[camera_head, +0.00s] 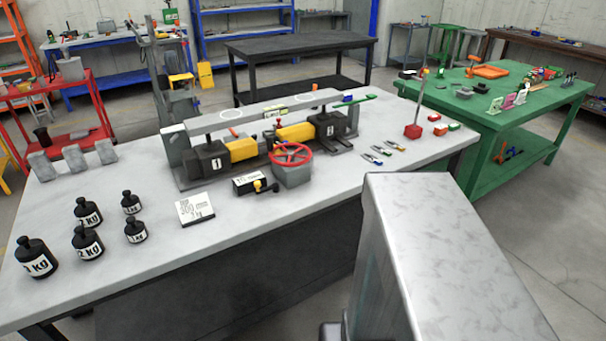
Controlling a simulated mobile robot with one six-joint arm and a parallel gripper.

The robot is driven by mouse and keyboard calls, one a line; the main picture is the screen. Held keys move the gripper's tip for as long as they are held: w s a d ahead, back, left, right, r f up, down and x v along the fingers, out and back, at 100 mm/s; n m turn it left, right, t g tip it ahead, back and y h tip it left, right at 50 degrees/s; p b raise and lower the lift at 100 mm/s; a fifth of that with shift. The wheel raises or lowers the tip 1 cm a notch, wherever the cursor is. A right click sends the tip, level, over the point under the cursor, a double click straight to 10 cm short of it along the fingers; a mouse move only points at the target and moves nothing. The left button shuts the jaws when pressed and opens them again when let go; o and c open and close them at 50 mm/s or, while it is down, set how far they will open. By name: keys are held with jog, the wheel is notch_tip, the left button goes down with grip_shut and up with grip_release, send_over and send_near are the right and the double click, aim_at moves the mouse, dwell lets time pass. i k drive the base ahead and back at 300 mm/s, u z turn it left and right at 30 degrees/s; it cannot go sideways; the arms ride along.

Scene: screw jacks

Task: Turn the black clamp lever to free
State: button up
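A screw-jack rig stands on the grey table (330,190), with a long grey beam (262,108) across two dark jack blocks. The left block (207,160) is marked 1, the right block (331,126) has a similar label, and each has a yellow part beside it. A red handwheel (290,154) sits on a grey box in front. A small black box (250,182) with a yellow knob has a dark crank-like arm (270,188) on its right. I cannot tell for certain which dark part is the black clamp lever or how it is set. My gripper is not in view.
Several black weights (88,244) stand at the left front, beside a white card (194,209). Small tools (376,154) and a red-based upright rod (413,130) are on the right. A green table (530,100) stands behind. My own grey body part covers the lower right.

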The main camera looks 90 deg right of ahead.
aim_at(275, 187)
jog(key=z, duration=0.2)
jog(key=k, duration=0.6)
jog(key=z, duration=0.6)
jog(key=k, duration=1.05)
jog(key=u, duration=0.1)
jog(key=i, duration=0.9)
jog(key=z, duration=0.05)
